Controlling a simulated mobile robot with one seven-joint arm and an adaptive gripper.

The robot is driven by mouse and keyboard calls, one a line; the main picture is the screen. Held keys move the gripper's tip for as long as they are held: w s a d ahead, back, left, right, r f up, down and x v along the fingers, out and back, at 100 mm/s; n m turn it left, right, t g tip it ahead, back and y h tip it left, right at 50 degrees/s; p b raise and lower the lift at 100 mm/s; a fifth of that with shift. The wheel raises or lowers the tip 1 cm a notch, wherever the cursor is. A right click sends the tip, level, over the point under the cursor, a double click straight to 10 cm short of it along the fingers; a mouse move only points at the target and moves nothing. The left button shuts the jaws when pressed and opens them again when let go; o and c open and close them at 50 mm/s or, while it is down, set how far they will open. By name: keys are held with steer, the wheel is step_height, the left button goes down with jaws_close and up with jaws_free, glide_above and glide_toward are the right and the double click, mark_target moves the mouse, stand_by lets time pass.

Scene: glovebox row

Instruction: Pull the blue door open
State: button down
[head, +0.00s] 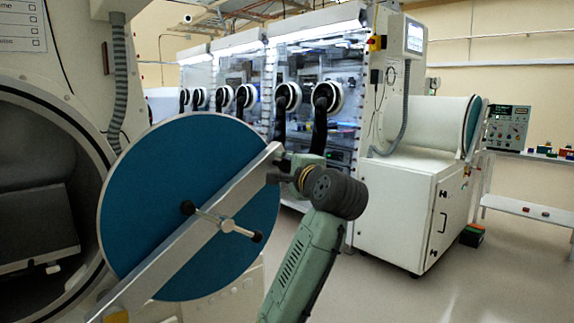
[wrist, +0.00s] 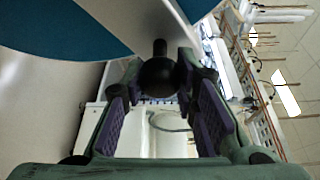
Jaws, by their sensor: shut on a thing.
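The blue door (head: 150,170) is a round disc with a diagonal grey bar (head: 185,240) and a T-shaped handle (head: 222,222) at its middle. It stands swung out from the round chamber opening (head: 35,175) at the left, whose dark inside shows. My gripper (head: 283,168) is at the upper right end of the bar. In the wrist view my gripper (wrist: 160,72) is shut on a black ball knob (wrist: 158,78) with a short stem. The blue door face (wrist: 50,30) shows at the upper left there. The knob is hidden in the head view.
A row of gloveboxes (head: 300,90) with black gloves stands behind. A white cabinet (head: 405,215) with a side chamber is at the right. A shelf (head: 530,208) stands further right. The floor (head: 480,285) at the front right is clear.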

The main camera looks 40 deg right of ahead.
steer(key=c, duration=1.3)
jaws_free()
steer(key=v, duration=1.2)
steer(key=shift+a, duration=0.1)
